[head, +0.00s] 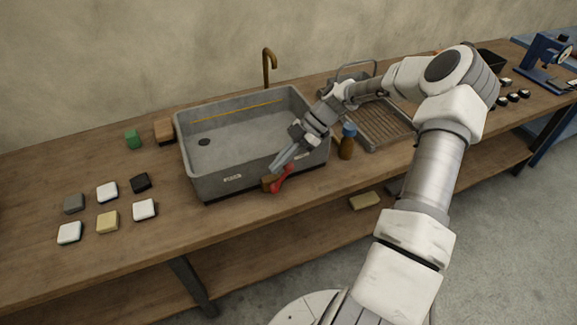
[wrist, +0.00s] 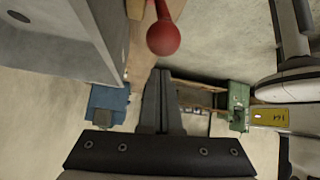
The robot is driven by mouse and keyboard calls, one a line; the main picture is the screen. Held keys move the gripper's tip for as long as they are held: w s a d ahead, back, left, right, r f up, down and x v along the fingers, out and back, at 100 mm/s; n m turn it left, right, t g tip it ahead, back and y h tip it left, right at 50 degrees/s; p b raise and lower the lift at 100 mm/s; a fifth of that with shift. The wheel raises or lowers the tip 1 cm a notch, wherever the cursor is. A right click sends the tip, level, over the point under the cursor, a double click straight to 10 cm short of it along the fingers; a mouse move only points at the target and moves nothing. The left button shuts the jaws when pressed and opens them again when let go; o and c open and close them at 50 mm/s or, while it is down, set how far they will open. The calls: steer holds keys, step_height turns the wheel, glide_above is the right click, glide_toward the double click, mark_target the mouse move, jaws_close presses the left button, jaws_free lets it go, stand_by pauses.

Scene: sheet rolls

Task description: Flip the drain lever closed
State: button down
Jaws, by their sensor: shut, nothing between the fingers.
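The drain lever is a red handle (head: 283,178) on a brass-coloured valve body (head: 268,183) at the front wall of the grey sink (head: 215,186). In the wrist view its round red knob (wrist: 163,38) shows at the top centre, just beyond the fingertips. My gripper (head: 275,168) is shut and empty, its tips close beside the lever at the sink's front. In the wrist view the shut fingers (wrist: 161,75) point toward the knob, with a small gap in the picture. The drain hole (head: 204,142) shows in the basin floor.
A brown bottle with a blue cap (head: 347,141) stands right of the sink, near my wrist. A ribbed drainer tray (head: 386,122) lies farther right. Several small blocks (head: 107,192) lie on the wooden bench (head: 40,181) at left. A brass tap (head: 268,66) rises behind the sink.

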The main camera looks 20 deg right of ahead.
steer(key=v, duration=1)
steer(key=shift+d+f+b, duration=0.25)
steer(key=shift+b, duration=0.2)
